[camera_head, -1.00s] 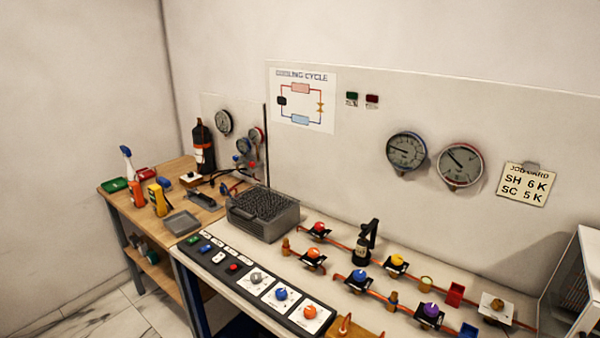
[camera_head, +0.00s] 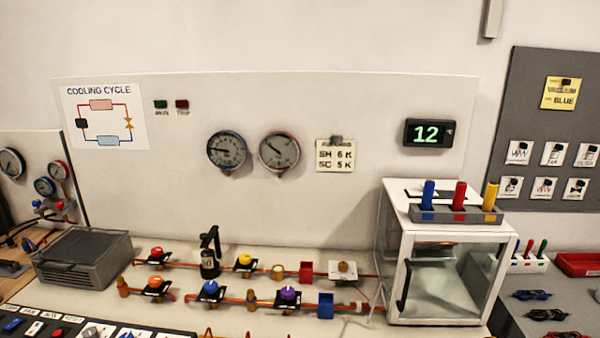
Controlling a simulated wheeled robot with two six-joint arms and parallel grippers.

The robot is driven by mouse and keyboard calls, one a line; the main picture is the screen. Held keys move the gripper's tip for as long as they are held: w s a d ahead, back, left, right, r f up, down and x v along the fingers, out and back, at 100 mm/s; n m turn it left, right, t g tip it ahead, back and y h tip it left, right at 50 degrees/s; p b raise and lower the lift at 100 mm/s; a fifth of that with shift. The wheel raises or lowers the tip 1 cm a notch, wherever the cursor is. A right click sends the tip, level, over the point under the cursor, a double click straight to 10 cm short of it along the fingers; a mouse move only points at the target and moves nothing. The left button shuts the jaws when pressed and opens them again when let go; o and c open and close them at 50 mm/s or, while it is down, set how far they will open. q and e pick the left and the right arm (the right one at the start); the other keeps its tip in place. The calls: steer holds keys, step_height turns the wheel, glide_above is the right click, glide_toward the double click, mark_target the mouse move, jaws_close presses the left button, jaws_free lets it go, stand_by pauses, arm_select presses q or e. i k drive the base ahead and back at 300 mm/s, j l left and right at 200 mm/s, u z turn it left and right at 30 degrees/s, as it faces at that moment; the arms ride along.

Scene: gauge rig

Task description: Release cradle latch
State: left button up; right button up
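No part is clearly recognisable as a cradle latch. A small upright black device (camera_head: 210,255) with a hooked top stands on the bench behind the copper pipe line; whether it is a cradle or carries a latch I cannot tell. A white glass-fronted cabinet (camera_head: 436,285) stands at the right end of the bench, with a black handle on its front. A grey holder (camera_head: 455,214) on its top carries a blue stick (camera_head: 428,194), a red stick (camera_head: 460,195) and a yellow stick (camera_head: 490,196). Neither of my grippers is in view.
Copper pipes with coloured valve knobs (camera_head: 210,288) run along the bench. A grey finned unit (camera_head: 82,259) sits at the left, with a control panel (camera_head: 90,331) in front. Two gauges (camera_head: 227,150) and a display reading 12 (camera_head: 429,133) are on the backboard. Cables (camera_head: 538,295) lie at right.

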mark_target(208, 238)
steer(key=j+z, duration=0.15)
steer(key=j, duration=0.3)
steer(key=k+j+z, duration=0.1)
steer(key=j, duration=0.4)
steer(key=k+j+z, duration=0.15)
steer(key=j, duration=0.3)
steer(key=k+j+z, duration=0.1)
steer(key=j, duration=0.35)
